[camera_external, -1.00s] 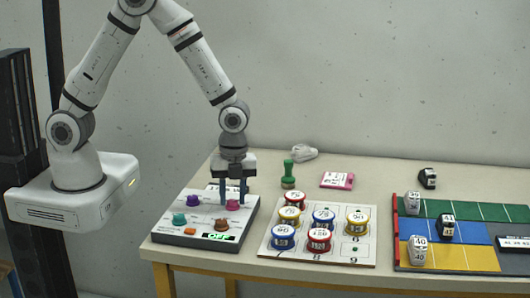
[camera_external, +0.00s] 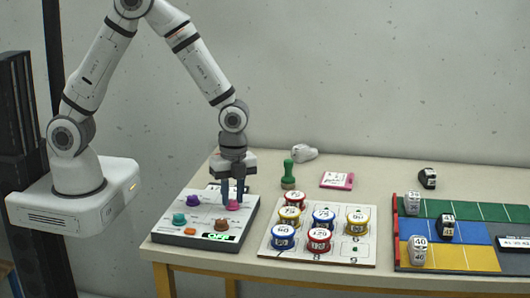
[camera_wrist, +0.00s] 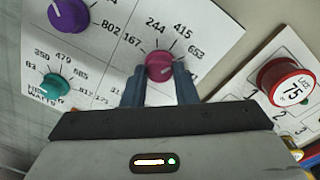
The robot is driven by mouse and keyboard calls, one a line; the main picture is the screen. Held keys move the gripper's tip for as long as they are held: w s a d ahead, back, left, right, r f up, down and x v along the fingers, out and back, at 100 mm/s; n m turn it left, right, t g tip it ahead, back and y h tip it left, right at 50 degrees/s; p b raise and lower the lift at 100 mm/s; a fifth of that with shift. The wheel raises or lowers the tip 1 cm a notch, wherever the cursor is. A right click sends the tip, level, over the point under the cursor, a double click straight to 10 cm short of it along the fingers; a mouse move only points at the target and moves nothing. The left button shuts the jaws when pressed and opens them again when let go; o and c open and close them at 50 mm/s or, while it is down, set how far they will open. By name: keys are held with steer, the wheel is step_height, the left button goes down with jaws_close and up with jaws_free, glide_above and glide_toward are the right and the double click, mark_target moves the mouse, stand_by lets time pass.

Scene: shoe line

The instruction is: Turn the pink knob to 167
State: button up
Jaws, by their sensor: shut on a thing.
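The pink knob (camera_external: 233,207) sits on the control panel (camera_external: 170,231), toward its back right.
Purple (camera_external: 193,201), teal (camera_external: 179,218) and brown (camera_external: 221,224) knobs share the panel, with an orange button (camera_external: 190,231) and a green-lit display (camera_external: 217,237). A board of numbered spools (camera_external: 265,249) stands to the right. A green-handled stamp (camera_external: 288,172) stands behind.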

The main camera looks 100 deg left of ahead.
mark_target(231, 200)
steer(key=n+b, duration=0.1)
steer(key=n, duration=0.3)
steer(key=shift+n+b, duration=0.3)
steer(key=shift+b, duration=0.1)
steer(key=n+b, duration=0.1)
steer(key=n, duration=0.4)
steer(key=shift+b, duration=0.3)
steer(key=n+b, duration=0.1)
steer(key=n, duration=0.4)
steer(key=shift+n+t, duration=0.3)
steer(key=shift+n, duration=2.4)
steer(key=o, duration=1)
steer(key=shift+s, duration=0.1)
step_height(231, 200, up, 8)
steer(key=shift+s+a+f, duration=0.1)
steer(key=shift+s, duration=0.05)
